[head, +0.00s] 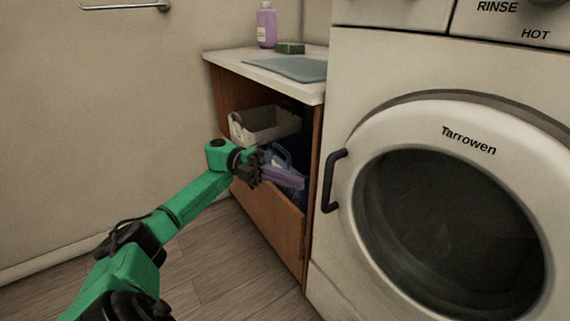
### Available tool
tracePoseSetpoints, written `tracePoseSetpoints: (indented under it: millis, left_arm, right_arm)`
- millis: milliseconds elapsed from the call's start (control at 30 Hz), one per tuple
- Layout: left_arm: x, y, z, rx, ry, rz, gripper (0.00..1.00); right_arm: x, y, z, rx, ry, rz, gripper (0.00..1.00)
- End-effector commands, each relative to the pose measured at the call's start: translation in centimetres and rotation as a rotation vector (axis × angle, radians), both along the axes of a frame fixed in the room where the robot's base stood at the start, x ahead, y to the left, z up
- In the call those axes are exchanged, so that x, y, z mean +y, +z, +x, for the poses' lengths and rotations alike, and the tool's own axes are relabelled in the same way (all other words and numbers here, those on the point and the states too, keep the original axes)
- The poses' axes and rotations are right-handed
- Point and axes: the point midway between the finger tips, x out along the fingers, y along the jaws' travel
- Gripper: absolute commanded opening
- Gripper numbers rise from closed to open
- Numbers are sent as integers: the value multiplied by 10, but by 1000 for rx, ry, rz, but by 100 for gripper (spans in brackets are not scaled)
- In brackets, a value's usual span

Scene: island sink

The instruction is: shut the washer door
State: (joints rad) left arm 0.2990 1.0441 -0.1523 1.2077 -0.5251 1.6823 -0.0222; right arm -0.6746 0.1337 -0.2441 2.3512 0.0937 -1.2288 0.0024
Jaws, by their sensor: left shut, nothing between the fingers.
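The washer (343,90) stands at the right. Its round white door (391,142) has dark glass (450,230) and a dark handle (333,180) on the left edge. The door lies close to the washer front, with a grey band behind its upper edge. I cannot tell whether it is fully shut. My left gripper (303,184) is shut and empty, its purple fingers pointing right, in front of the cabinet opening and left of the handle. It appears apart from the handle. My right gripper is not in view.
A wooden cabinet (262,218) stands left of the washer, open at the front, with a pale basket (240,130) and a blue container inside. Floor at lower left is clear.

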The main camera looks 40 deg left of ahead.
Motion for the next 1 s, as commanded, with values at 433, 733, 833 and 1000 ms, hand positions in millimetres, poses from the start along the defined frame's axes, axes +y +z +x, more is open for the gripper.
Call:
tracePoseSetpoints:
  millis: [433,733,833,1000]
  left_arm:
    - [39,-3,44,-1,2,-1,0]
    - [46,-1,50,1,-2,3,0]
    - [46,-1,50,2,-2,3,0]
    - [46,-1,50,2,-1,3,0]
  right_arm:
    - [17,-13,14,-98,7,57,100]
    - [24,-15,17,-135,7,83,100]
    - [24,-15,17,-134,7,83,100]
    - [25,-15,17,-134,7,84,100]
